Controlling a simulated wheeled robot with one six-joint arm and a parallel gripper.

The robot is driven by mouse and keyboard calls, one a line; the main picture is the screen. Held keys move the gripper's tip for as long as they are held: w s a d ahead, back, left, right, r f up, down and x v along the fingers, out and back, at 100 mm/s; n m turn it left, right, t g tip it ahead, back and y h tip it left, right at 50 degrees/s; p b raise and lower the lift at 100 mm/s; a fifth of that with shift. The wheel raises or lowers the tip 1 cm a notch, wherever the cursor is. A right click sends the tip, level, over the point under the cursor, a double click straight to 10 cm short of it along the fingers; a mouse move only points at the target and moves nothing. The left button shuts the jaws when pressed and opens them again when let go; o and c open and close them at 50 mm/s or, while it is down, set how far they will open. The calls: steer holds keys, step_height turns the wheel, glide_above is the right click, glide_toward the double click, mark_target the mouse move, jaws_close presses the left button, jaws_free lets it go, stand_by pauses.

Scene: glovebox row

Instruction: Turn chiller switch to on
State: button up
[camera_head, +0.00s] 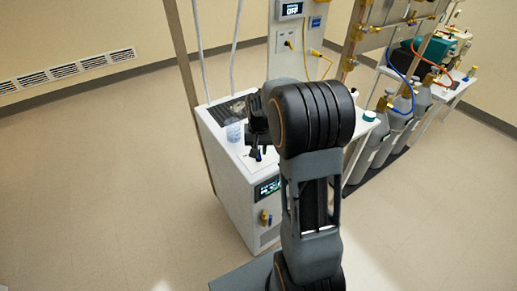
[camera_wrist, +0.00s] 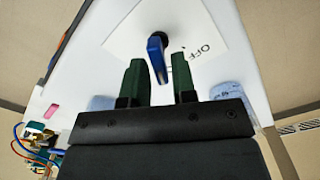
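The chiller is the white cabinet (camera_head: 226,178) left of my arm in the head view, with a lit display (camera_head: 267,187) on its front. In the wrist view its white top carries a label plate (camera_wrist: 189,30) reading "OFF", and a blue switch lever (camera_wrist: 156,49) on a dark round base. The lever points down in the picture, toward my gripper, and not at the OFF word. My gripper (camera_wrist: 158,63) is open, its green fingers on either side of the lever's end. I see no clear contact. In the head view my gripper (camera_head: 257,153) is over the cabinet top, mostly behind my arm.
A pale blue container (camera_head: 234,132) stands on the cabinet top, near my gripper. A wall panel (camera_head: 291,10) behind shows "OFF" on its screen. Grey gas cylinders (camera_head: 399,112) and a bench stand to the right. The floor at left is clear.

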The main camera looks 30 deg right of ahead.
steer(key=shift+o, duration=1.1)
step_height(320, 180, up, 14)
steer(key=shift+f, duration=0.1)
stand_by(0.4)
